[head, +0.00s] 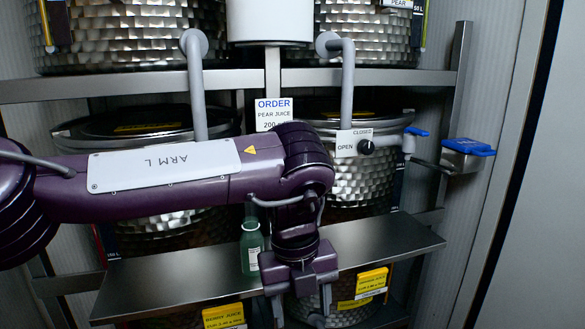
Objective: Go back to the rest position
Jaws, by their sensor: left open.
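My left arm, purple with a white plate marked ARM L, reaches in from the left across the middle of the head view. Its gripper (302,305) points down at the front edge of the metal shelf (190,275). Its fingers are apart, with nothing seen held between them. A green bottle (251,250) with a pale label stands just left of the gripper. The gripper looks apart from it, though the depth between them is hard to tell. My right gripper is not in view.
Dimpled metal tanks (365,185) stand on the rack behind my arm. An order card (272,112) reads PEAR JUICE 200. A valve marked OPEN and CLOSED (353,142) and a blue-capped fitting (468,150) are at the right. Yellow labels (371,281) hang below the shelf.

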